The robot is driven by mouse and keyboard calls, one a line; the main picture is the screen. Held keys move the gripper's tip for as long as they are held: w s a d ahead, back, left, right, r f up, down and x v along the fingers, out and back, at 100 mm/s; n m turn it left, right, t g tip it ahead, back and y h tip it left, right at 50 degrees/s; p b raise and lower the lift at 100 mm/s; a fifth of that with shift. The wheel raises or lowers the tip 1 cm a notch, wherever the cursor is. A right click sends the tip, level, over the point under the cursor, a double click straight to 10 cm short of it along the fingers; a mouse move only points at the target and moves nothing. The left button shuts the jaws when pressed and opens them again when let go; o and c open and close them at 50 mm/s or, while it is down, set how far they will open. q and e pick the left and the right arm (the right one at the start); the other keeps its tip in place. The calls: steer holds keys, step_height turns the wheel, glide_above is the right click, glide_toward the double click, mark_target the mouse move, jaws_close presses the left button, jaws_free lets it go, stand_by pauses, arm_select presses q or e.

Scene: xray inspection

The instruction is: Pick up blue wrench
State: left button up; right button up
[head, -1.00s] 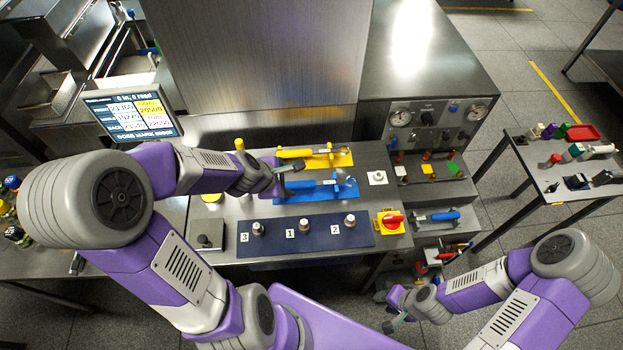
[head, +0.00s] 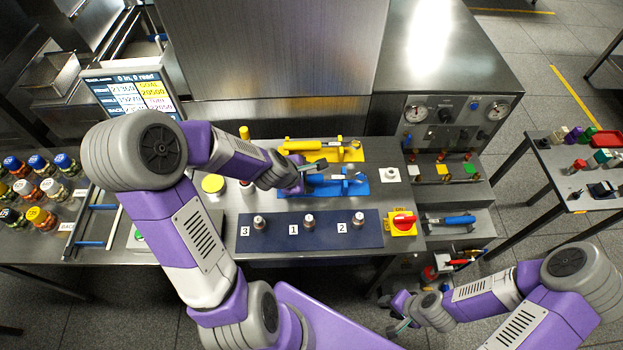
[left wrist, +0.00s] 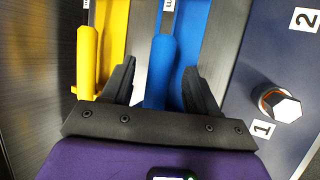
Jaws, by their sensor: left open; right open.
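The blue wrench (head: 322,179), with a blue handle and metal end, lies on a blue mat (head: 357,188) on the bench. My left gripper (head: 302,178) is open at the handle end and covers part of it. In the left wrist view, the blue handle (left wrist: 160,72) lies between the two open fingers (left wrist: 160,85); I cannot tell whether they touch it. A yellow-handled wrench (head: 303,145) lies on a yellow mat just behind; its handle (left wrist: 89,62) is outside the left finger. My right gripper (head: 397,327) is open and empty, low at the right.
A dark blue plate (head: 270,240) with three numbered metal studs lies in front of the wrenches. A red knob on a yellow base (head: 403,221) is to the right. Another blue-handled tool (head: 455,220) lies on a lower step. Bottles (head: 40,190) stand at the left.

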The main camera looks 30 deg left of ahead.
arm_select(q)
steer(key=shift+w+f, duration=0.15)
steer(key=shift+f, duration=0.05)
steer(key=shift+c, duration=0.3)
jaws_close()
steer(key=shift+r, duration=0.15)
step_height(320, 180, up, 10)
steer(key=p, duration=0.8)
